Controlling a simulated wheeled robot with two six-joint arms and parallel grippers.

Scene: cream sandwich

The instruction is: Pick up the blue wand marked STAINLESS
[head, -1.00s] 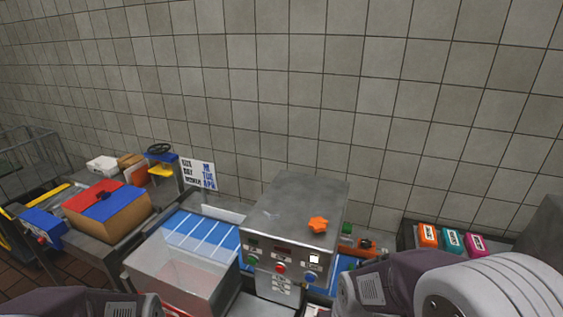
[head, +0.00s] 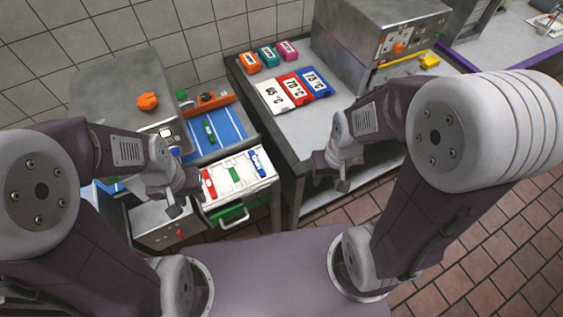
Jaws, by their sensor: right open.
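A blue wand (head: 257,162) lies at the right end of an open white drawer (head: 222,168) with a green handle. A red wand (head: 208,184) and a green wand (head: 234,174) lie to its left in the same drawer. Any lettering on the wands is too small to read. My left gripper (head: 183,204) is at the drawer's left front corner, left of the red wand; its jaws are unclear. My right gripper (head: 331,182) is open and empty, right of the drawer and apart from the blue wand, in front of the steel counter.
A steel counter (head: 285,125) holds white, red and blue temperature cards (head: 293,88) and several small coloured boxes (head: 267,56). A steel machine with an orange knob (head: 148,101) stands left. A blue conveyor (head: 222,126) carries a green wand-like piece (head: 209,132) behind the drawer.

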